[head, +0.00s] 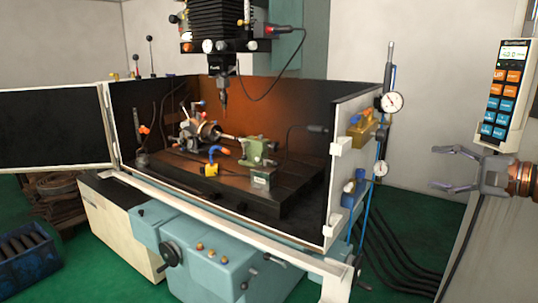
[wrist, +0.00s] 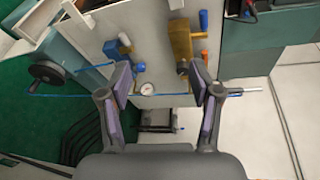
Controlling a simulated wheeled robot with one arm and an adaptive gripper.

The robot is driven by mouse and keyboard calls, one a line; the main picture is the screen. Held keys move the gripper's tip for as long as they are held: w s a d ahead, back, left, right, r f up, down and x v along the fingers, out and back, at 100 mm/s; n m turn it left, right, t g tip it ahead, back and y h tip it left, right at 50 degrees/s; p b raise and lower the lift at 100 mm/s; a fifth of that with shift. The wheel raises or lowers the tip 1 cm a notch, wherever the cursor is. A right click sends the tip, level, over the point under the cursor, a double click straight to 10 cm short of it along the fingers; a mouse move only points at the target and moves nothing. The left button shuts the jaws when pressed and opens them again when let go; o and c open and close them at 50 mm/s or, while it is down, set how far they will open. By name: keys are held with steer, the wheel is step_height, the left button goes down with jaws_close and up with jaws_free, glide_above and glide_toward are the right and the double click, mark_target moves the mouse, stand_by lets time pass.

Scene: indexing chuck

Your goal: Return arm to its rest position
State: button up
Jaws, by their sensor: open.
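My gripper (head: 449,168) is at the right of the head view, right of the machine enclosure and apart from it. Its two fingers are spread, with nothing between them. In the wrist view my gripper (wrist: 160,72) also shows open and empty, with the enclosure's side panel and its hung tools beyond the fingers. The indexing chuck (head: 207,131) sits on the dark machine table (head: 225,187) inside the enclosure, with a green tailstock (head: 257,150) to its right. My gripper is well away from both.
A control pendant (head: 505,85) hangs above my gripper. The enclosure door (head: 55,125) stands open at left. Black cables (head: 395,265) lie on the green floor. A blue bin (head: 28,262) stands at lower left.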

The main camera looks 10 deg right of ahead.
steer(key=s+a+f+n+g, duration=0.1)
steer(key=a+f+n+g, duration=0.25)
steer(key=a, duration=0.65)
steer(key=s+a+f+n+g, duration=0.1)
steer(key=a+f+n+g, duration=0.25)
steer(key=a, duration=0.65)
steer(key=s+a+f+n+g+h, duration=0.2)
steer(key=s+a+f+n+g, duration=0.15)
steer(key=s+a+f, duration=0.55)
steer(key=s+d+f+n+g+h, duration=0.2)
steer(key=s+d+f+g+h, duration=0.15)
steer(key=s+f, duration=0.45)
steer(key=s+d+f+n+g+h, duration=0.15)
steer(key=s+f+g+h, duration=0.35)
steer(key=s, duration=0.6)
step_height(320, 180, up, 16)
steer(key=w+t+y+p, duration=0.1)
steer(key=w+t+p, duration=0.1)
steer(key=p, duration=1.3)
steer(key=shift+t+y+p, duration=0.35)
steer(key=shift+t+p, duration=0.05)
steer(key=shift+t, duration=0.4)
steer(key=shift+f, duration=0.1)
